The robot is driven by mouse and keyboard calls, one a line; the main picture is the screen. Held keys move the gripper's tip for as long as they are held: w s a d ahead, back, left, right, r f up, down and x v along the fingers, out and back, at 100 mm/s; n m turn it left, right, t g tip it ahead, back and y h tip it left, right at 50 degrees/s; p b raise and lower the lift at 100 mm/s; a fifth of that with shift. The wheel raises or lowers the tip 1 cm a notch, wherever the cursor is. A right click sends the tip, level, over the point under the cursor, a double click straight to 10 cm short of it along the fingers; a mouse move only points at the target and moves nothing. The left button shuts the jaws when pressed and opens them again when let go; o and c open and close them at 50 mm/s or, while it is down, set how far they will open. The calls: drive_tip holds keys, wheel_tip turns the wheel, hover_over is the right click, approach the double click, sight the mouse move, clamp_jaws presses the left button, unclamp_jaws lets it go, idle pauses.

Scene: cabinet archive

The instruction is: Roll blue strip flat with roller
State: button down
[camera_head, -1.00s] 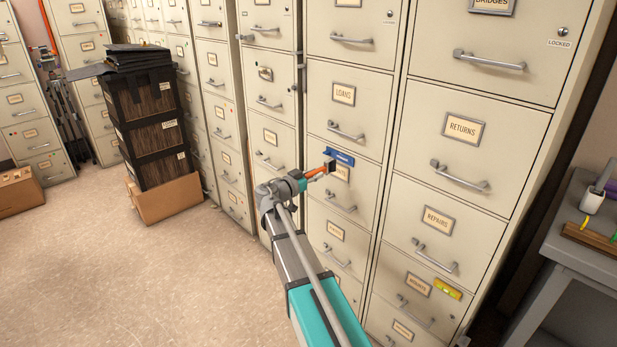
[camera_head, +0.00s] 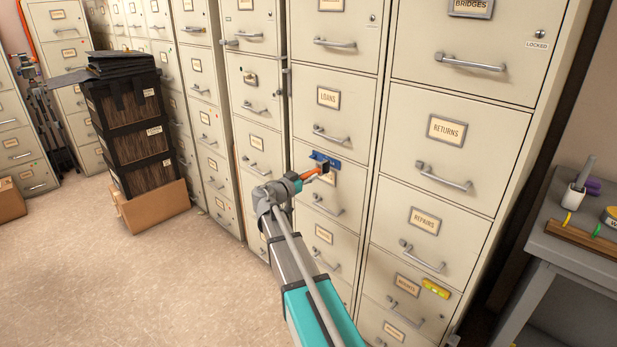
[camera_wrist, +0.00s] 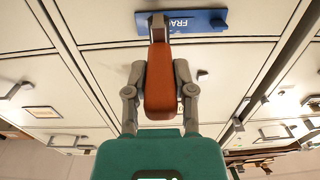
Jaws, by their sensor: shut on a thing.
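The blue strip (camera_head: 333,163) lies against a cream cabinet drawer front, below the LOANS drawer. In the wrist view the strip (camera_wrist: 211,21) shows white letters reading "FRA", the rest being hidden. The roller (camera_head: 312,174) has an orange handle and a dark head. Its head overlaps the strip in both views; whether it presses on it I cannot tell. My gripper (camera_head: 299,183) is shut on the orange handle. In the wrist view its grey fingers (camera_wrist: 159,95) sit on both sides of the roller's handle (camera_wrist: 160,84).
Drawer handles, such as the one on the LOANS drawer (camera_head: 331,137), stick out around the strip. A yellow level (camera_head: 436,288) sits on a lower drawer. A grey table (camera_head: 577,262) with small items stands at right. The floor at left (camera_head: 110,270) is clear.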

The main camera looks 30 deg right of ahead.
drive_tip(key=shift+x, duration=1)
idle(1.0)
drive_tip(key=shift+w+a, duration=0.25)
drive_tip(key=shift+w, duration=0.5)
drive_tip(key=shift+s+d, duration=0.1)
drive_tip(key=shift+s, duration=0.1)
drive_tip(key=shift+s+d, duration=0.35)
drive_tip(key=shift+s, duration=0.2)
drive_tip(key=shift+w, duration=0.15)
drive_tip(key=shift+w+a, duration=0.3)
drive_tip(key=shift+w, duration=0.15)
drive_tip(key=shift+w+a, duration=0.15)
idle(0.5)
